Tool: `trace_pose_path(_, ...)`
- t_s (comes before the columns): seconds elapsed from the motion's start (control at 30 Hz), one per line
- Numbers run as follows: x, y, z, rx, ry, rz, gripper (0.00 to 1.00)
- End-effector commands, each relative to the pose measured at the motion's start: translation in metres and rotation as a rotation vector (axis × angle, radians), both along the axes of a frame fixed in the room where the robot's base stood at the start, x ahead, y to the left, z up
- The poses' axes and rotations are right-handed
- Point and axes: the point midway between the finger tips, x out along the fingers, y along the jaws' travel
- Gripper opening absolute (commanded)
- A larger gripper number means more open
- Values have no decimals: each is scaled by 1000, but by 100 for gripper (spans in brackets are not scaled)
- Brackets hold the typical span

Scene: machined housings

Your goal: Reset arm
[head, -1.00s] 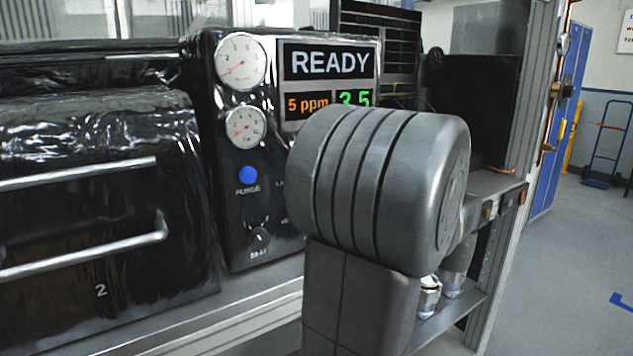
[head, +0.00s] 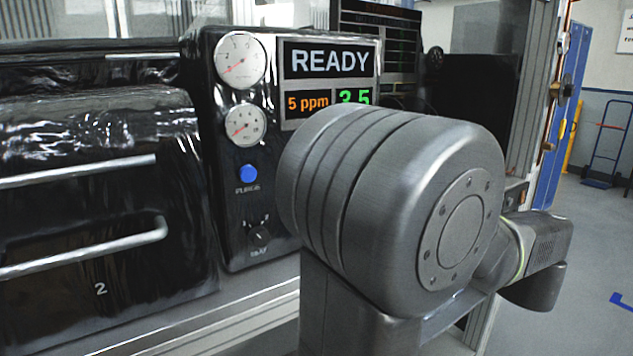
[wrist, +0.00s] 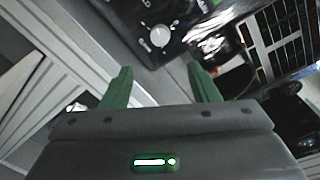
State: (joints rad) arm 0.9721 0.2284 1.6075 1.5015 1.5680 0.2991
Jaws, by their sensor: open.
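My gripper (wrist: 160,88) shows in the wrist view with its two green fingers spread apart and nothing between them. It points toward the front of a black control panel with a knob (wrist: 160,36). In the head view my arm's large grey joint stands in front of the panel's right part, and my gripper is out of sight there. The black panel (head: 222,180) carries two round gauges, a blue purge button (head: 248,173) and a dark knob (head: 258,232). Its display (head: 329,62) reads READY, with 5 ppm and 3.5 below, partly covered by my arm.
A black cabinet with a silver-handled drawer (head: 100,250) marked 2 stands left of the panel. A dark screen (head: 375,40) is behind the panel. A metal frame post (head: 535,90) rises on the right. Open floor (head: 600,240) and a blue hand truck (head: 608,140) lie beyond.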

Motion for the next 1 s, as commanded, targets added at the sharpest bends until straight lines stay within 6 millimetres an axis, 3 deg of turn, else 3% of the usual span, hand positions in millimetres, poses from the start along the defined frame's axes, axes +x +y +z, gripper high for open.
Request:
trace_pose_path(0.03,-6,-5,1,0,0,-4,55)
trace_pose_path(0.9,112,80,-9,1,0,4,55)
trace_pose_path(1.0,109,76,-3,60,40,-1,55)
